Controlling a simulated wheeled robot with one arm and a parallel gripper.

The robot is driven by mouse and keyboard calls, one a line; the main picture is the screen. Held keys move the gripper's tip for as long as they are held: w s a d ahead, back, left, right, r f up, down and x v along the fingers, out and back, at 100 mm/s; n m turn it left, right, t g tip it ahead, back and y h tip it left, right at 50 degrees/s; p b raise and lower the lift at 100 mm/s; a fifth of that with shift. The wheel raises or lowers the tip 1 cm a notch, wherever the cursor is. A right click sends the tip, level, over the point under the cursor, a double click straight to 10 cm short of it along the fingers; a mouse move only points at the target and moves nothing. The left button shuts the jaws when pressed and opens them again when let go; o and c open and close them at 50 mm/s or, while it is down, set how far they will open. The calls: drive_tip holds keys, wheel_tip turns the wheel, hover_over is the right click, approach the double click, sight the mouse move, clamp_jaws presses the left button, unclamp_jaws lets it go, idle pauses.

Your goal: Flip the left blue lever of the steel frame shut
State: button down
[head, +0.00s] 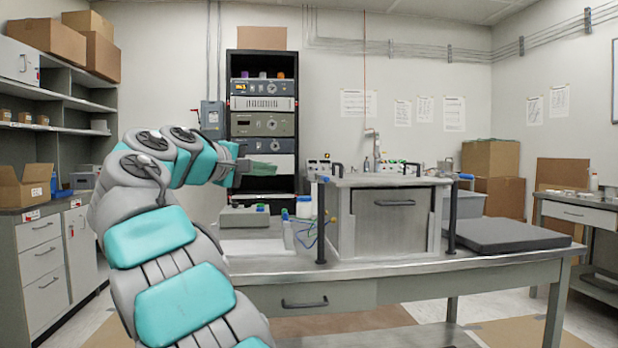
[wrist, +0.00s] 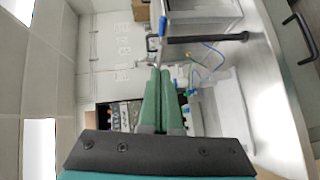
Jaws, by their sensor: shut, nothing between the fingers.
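The left blue lever (head: 323,179) is small at the top of the left post. In the wrist view this blue lever (wrist: 163,27) shows at the end of the black post (wrist: 208,39). A right blue lever (head: 466,176) tops the right post. My gripper (head: 275,171) is shut and empty, left of the left lever and apart from it. Its green fingers (wrist: 159,72) point toward the frame in the wrist view.
A grey box (head: 243,217), a white-lidded jar (head: 304,207) and loose coloured wires stand on the bench left of the frame. A dark flat slab (head: 505,235) lies to its right. An equipment rack (head: 263,122) stands behind my gripper.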

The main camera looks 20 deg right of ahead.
approach(322, 177)
drive_tip(key=w+d, duration=0.3)
drive_tip(key=w, duration=0.1)
drive_tip(key=shift+s+d+f, duration=0.1)
drive_tip(key=shift+d+f, duration=0.1)
drive_tip(key=shift+d, duration=0.3)
drive_tip(key=shift+s+d+f, duration=0.1)
drive_tip(key=shift+d+f, duration=0.15)
drive_tip(key=shift+d, duration=0.3)
drive_tip(key=shift+s, duration=0.15)
drive_tip(key=shift+s+d, duration=0.1)
drive_tip(key=shift+d, duration=0.05)
